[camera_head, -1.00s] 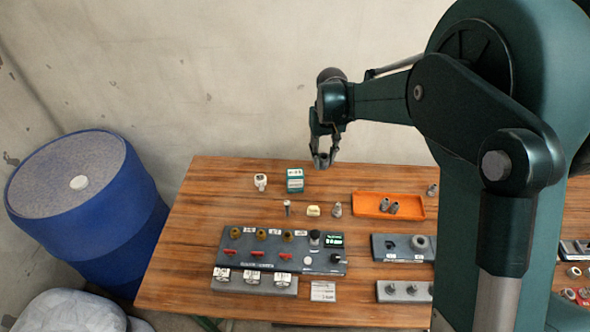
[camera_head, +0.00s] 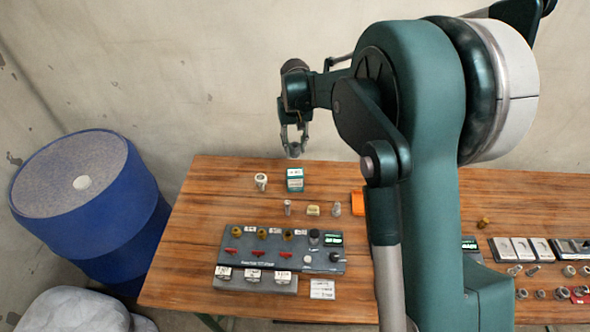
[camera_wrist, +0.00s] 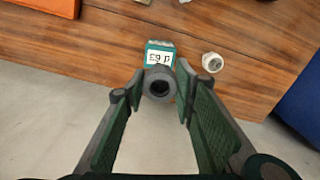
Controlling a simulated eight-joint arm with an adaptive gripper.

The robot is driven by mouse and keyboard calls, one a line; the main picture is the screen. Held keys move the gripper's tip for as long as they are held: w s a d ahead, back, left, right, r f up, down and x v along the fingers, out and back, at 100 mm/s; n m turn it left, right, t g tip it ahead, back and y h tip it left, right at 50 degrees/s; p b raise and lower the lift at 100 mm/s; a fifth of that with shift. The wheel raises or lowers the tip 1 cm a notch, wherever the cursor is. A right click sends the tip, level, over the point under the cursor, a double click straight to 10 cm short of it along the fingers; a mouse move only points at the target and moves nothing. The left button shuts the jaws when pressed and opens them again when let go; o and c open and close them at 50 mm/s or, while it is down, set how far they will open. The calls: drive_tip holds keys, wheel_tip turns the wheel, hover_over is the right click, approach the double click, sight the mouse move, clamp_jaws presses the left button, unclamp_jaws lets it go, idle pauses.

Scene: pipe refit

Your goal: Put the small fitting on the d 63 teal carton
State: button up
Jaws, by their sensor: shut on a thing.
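My gripper (camera_head: 293,146) is shut on a small grey ring-shaped fitting (camera_wrist: 160,86), held between the fingertips with its dark bore facing the wrist camera. The teal carton (camera_head: 295,185) stands near the back edge of the wooden table. In the wrist view the carton (camera_wrist: 159,48) shows a white "d 63" label and lies just beyond the fitting, which overlaps its near edge in the picture. In the head view the gripper is above the carton in the picture, with a gap between them.
A white fitting (camera_head: 261,180) stands just left of the carton. Several small parts and a control panel (camera_head: 285,250) are nearer the front. An orange tray (camera_head: 357,202) is mostly hidden by my arm. A blue drum (camera_head: 90,200) stands left of the table.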

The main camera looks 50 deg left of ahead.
drive_tip(key=shift+f, duration=2.9)
drive_tip(key=shift+f, duration=0.1)
drive_tip(key=shift+f, duration=1.75)
drive_tip(key=shift+f, duration=0.2)
drive_tip(key=o, duration=0.9)
drive_tip(key=shift+r, duration=0.25)
wheel_tip(320, 180, up, 12)
drive_tip(key=shift+f, duration=0.1)
